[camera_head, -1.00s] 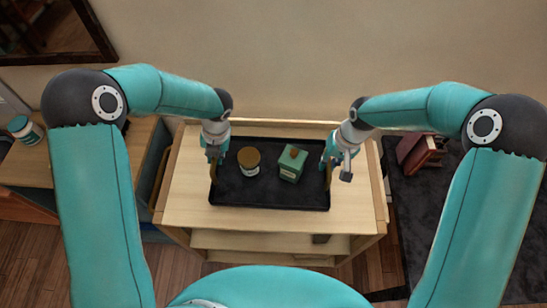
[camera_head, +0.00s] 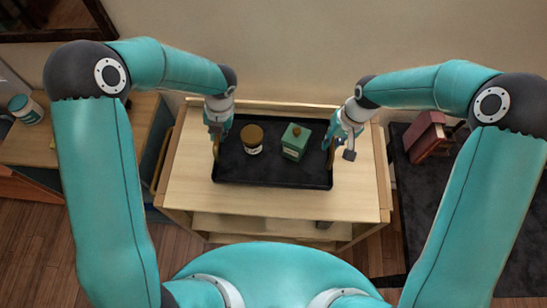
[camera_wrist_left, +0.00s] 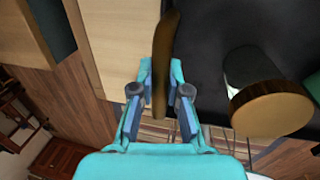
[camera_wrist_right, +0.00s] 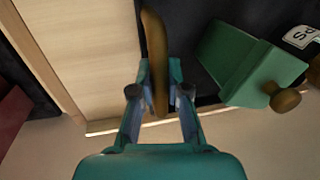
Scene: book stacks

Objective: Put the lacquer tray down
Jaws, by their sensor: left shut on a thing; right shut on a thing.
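The black lacquer tray (camera_head: 270,175) lies level over the pale wooden top of a cart (camera_head: 200,195). I cannot tell whether its underside touches the wood. My left gripper (camera_head: 216,140) is shut on the tray's left handle, a brown bar seen close in the left wrist view (camera_wrist_left: 165,50). My right gripper (camera_head: 331,138) is shut on the right handle, which shows in the right wrist view (camera_wrist_right: 154,50).
Bare wood shows in front of the tray and at both sides. The cart has a raised back rail against the wall. A wooden desk with a white-and-teal jar (camera_head: 27,109) stands left. Red books (camera_head: 427,135) stand on a dark surface at right.

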